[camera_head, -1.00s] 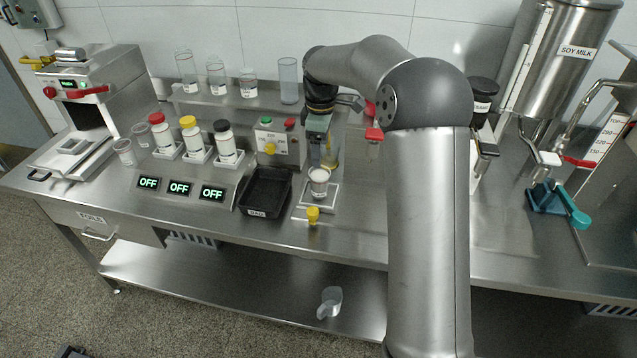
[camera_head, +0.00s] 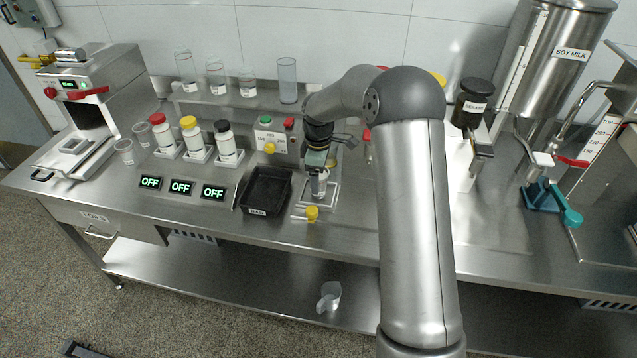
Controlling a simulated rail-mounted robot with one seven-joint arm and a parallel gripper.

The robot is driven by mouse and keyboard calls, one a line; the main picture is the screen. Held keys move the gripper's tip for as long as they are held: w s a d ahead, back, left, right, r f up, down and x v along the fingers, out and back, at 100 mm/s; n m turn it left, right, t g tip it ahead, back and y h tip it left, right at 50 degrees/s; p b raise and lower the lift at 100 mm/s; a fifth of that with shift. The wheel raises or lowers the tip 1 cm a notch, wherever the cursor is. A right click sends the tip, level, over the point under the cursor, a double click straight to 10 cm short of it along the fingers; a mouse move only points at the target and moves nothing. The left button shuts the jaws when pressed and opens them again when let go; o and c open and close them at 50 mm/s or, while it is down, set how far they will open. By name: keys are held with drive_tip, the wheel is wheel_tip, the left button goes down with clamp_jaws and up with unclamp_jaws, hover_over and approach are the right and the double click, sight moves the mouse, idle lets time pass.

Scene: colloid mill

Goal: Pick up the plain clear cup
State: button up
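A small clear cup (camera_head: 319,190) with something whitish inside stands on a small square plate (camera_head: 331,198) at the front of the dispenser. My gripper (camera_head: 319,174) points down right at this cup and covers its upper part. Its fingers are too small and hidden to tell whether they are open or closed on the cup. A plain, unlabelled clear tumbler (camera_head: 287,80) stands at the right end of the back shelf. To its left, several clear cups (camera_head: 216,78) bear white labels.
A black tray (camera_head: 264,191) and a yellow knob (camera_head: 312,213) are close to the small cup. The control box (camera_head: 271,143) stands behind. Capped bottles (camera_head: 191,136) are further left. My arm hides part of the counter to the right.

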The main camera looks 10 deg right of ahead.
drive_tip(key=c, duration=1.2)
drive_tip(key=shift+r, duration=0.15)
